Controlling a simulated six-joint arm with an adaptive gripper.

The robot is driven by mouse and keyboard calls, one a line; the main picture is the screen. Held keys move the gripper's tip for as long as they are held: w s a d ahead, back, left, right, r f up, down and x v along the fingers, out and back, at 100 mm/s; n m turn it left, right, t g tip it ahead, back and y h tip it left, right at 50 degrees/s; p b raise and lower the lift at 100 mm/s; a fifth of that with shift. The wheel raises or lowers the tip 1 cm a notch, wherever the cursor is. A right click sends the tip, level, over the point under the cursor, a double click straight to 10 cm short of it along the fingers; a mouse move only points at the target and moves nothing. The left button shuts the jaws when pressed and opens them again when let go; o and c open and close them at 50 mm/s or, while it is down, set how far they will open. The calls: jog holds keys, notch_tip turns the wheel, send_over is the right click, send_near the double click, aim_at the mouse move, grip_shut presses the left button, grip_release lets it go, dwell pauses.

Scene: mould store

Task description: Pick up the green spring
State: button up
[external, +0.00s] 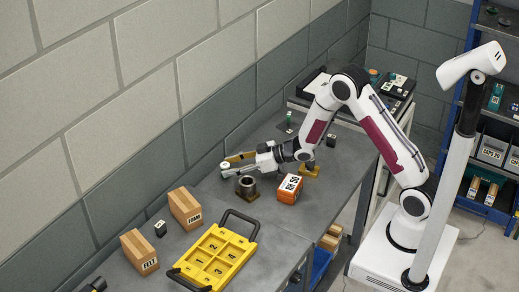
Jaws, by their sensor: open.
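A small upright green item (289,119) stands near the back edge of the grey bench, close to the wall. It may be the green spring, but it is too small to tell. My gripper (229,164) is open, stretched out low over the bench towards the left. It is left of and nearer than the green item, clearly apart from it. Nothing shows held between its fingers. Another green item (495,97) stands on the blue shelf at the far right.
A grey hollow cylinder (246,187) on a brown base stands just below my gripper in the picture. An orange box (290,189), a yellow numbered tray (217,257) and two brown boxes, one marked FELT (139,252), stand nearby. The bench's left middle is partly clear.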

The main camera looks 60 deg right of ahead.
jog(key=shift+x, duration=1.2)
jog(key=shift+r, duration=0.15)
jog(key=shift+c, duration=0.3)
grip_shut()
